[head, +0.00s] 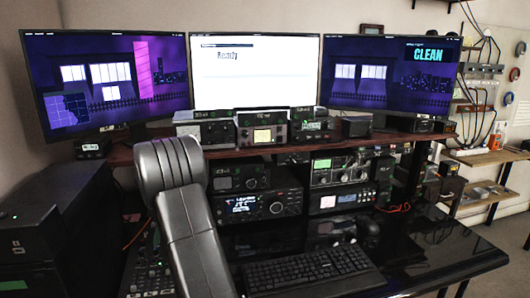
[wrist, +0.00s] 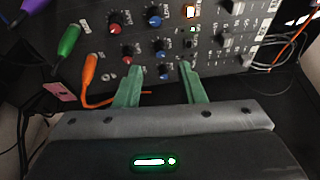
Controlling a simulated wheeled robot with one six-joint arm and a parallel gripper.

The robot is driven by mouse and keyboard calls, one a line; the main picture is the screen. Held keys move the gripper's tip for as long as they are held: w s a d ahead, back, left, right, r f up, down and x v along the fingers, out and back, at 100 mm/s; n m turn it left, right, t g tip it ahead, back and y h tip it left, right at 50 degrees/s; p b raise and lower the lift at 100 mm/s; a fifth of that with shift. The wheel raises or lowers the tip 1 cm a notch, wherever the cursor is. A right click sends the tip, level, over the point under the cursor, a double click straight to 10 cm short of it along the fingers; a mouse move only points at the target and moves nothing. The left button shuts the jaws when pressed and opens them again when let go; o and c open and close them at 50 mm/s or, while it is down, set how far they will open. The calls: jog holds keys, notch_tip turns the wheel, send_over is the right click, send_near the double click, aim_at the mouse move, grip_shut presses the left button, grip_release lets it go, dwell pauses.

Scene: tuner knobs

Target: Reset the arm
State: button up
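My gripper (wrist: 161,70) shows in the wrist view as two green fingers set apart, with nothing held between them. Its tips are close to a dark mixer-like panel with red knobs (wrist: 121,17) and blue knobs (wrist: 153,13).
A green plug (wrist: 69,40) and an orange plug (wrist: 90,67) with cables stand at the panel's left. The head view shows stacked radios (head: 262,205), a keyboard (head: 312,269) on a glossy black desk (head: 440,250), and three monitors (head: 255,72). The desk's right end is bare.

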aim_at(156, 249)
jog(key=v, duration=0.8)
jog(key=x, duration=1.4)
jog(key=shift+d+r+m+p, duration=0.1)
jog(key=shift+r+m+p, duration=0.2)
jog(key=shift+m, duration=0.2)
jog(key=shift+s+m+t+p, duration=0.1)
jog(key=shift+m+t+p, duration=0.5)
jog(key=shift+m, duration=0.6)
jog(key=m+t+p, duration=0.1)
jog(key=m+p, duration=0.4)
jog(key=shift+s+r+p, duration=0.1)
jog(key=shift+p, duration=0.3)
jog(key=shift+d+r+t, duration=0.15)
jog(key=shift+r+t, duration=0.05)
jog(key=shift+t, duration=0.1)
jog(key=b+v, duration=0.1)
jog(key=v, duration=1.1)
jog(key=shift+b, duration=0.3)
jog(key=shift+d+f, duration=0.15)
